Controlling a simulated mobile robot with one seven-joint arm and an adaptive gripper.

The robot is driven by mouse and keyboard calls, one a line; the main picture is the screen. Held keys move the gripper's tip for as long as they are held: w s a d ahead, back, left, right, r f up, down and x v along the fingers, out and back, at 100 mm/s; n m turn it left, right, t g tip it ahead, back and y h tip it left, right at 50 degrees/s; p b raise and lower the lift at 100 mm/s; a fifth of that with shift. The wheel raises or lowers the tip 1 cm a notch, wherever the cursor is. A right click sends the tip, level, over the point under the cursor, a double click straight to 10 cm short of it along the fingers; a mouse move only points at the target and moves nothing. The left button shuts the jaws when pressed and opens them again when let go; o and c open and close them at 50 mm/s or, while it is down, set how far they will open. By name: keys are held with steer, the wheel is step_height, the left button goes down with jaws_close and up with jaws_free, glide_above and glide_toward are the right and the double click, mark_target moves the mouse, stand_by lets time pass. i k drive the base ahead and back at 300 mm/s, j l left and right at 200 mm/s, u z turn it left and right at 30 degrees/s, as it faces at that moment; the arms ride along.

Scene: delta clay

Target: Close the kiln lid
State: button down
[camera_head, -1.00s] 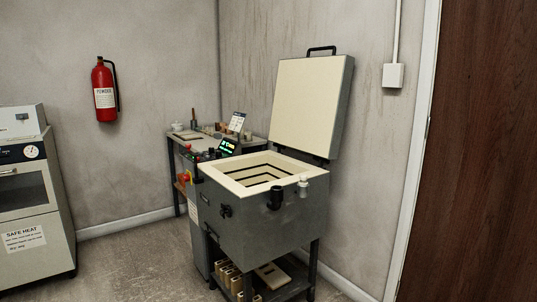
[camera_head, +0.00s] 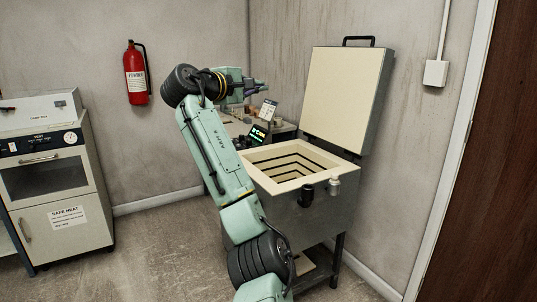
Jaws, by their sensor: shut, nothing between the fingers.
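The kiln (camera_head: 313,212) is a grey box on a dark stand, with a pale stepped brick chamber open at the top. Its lid (camera_head: 341,97) stands raised, tilted back a little past upright, with the cream inner face toward me. A black handle (camera_head: 358,39) sits on the lid's top edge. My gripper (camera_head: 262,86) is at the end of my raised green arm, left of the lid and apart from it. It is small in view and its fingers point right; they look shut and empty. My arm hides the kiln's left front side.
A workbench (camera_head: 283,127) with small items and a lit controller (camera_head: 259,134) stands behind the kiln. An oven cabinet (camera_head: 60,190) is at left. A fire extinguisher (camera_head: 135,75) hangs on the back wall. A brown door (camera_head: 500,180) is at right. Floor (camera_head: 150,255) at left is clear.

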mark_target(346, 89)
steer(key=i+j+u, duration=0.35)
steer(key=i, duration=0.2)
steer(key=i+u, duration=0.35)
steer(key=i, duration=0.2)
steer(key=i+u, duration=0.15)
steer(key=i, duration=1.35)
steer(key=i+z, duration=0.2)
steer(key=i, duration=0.25)
steer(key=i+j+z, duration=0.25)
steer(key=i, duration=0.15)
steer(key=i+j+z, duration=0.2)
steer(key=i, duration=0.25)
steer(key=i+j+z, duration=0.15)
steer(key=z, duration=0.3)
steer(key=i+j+z, duration=0.3)
steer(key=z, duration=0.15)
steer(key=i+j+z, duration=0.2)
steer(key=j+z, duration=0.25)
steer(key=i+j+z, duration=0.15)
steer(key=z, duration=0.3)
steer(key=j+z, duration=0.95)
steer(key=j, duration=0.55)
